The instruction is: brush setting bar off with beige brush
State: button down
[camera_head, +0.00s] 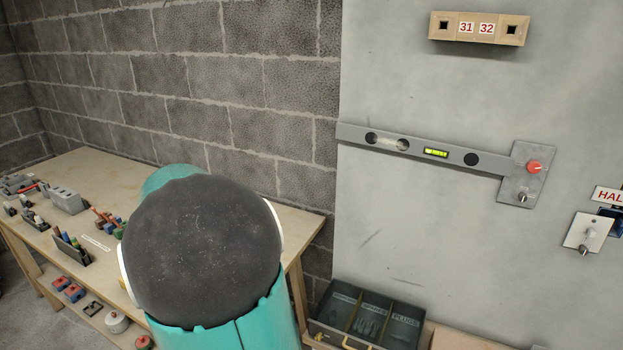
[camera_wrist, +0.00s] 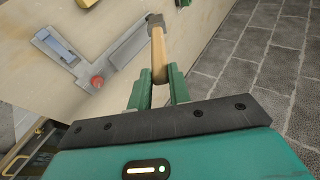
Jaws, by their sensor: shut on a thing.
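The setting bar (camera_head: 418,150) is a long grey bar with round holes and a yellow-green level vial. It is on the pale wall panel, its right end at a grey plate (camera_head: 515,190) with a red knob (camera_head: 534,167). In the wrist view the bar (camera_wrist: 128,48) runs diagonally, with the red knob (camera_wrist: 97,81) near it. My gripper (camera_wrist: 160,74) is shut on the beige brush (camera_wrist: 158,48), whose dark grey head points away. The head overlaps the bar's far end in the picture; I cannot tell whether they touch. My arm hides gripper and brush in the head view.
A workbench (camera_head: 65,165) with tools and small blocks stands at the left. A dark compartment tray (camera_head: 385,308) sits below the panel. A beige box (camera_head: 433,26) marked 31 and 32 is above the bar. A white switch plate (camera_head: 590,232) is at the right.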

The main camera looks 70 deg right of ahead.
jog(key=s+d+r+m+g+h, duration=0.3)
jog(key=s+d+r+m+h, duration=0.25)
jog(key=s, duration=0.35)
jog(key=s+d+r+m+g+h, duration=0.2)
jog(key=s+d+r+m+h, duration=0.2)
jog(key=s+d+m, duration=0.45)
jog(key=s+r+m+g+h, duration=0.15)
jog(key=s+g, duration=0.35)
jog(key=s, duration=0.5)
jog(key=s+r+m+g+h, duration=0.1)
jog(key=s+r+m+g, duration=0.3)
jog(key=s, duration=0.7)
jog(key=shift+n+g, duration=0.4)
jog(key=shift+n, duration=0.05)
jog(key=shift+s+d+f, duration=0.1)
jog(key=shift+d+f, duration=0.05)
jog(key=shift+d, duration=1.15)
jog(key=shift+s+d+f, duration=0.1)
jog(key=shift+d+f, duration=0.05)
jog(key=shift+d, duration=1.65)
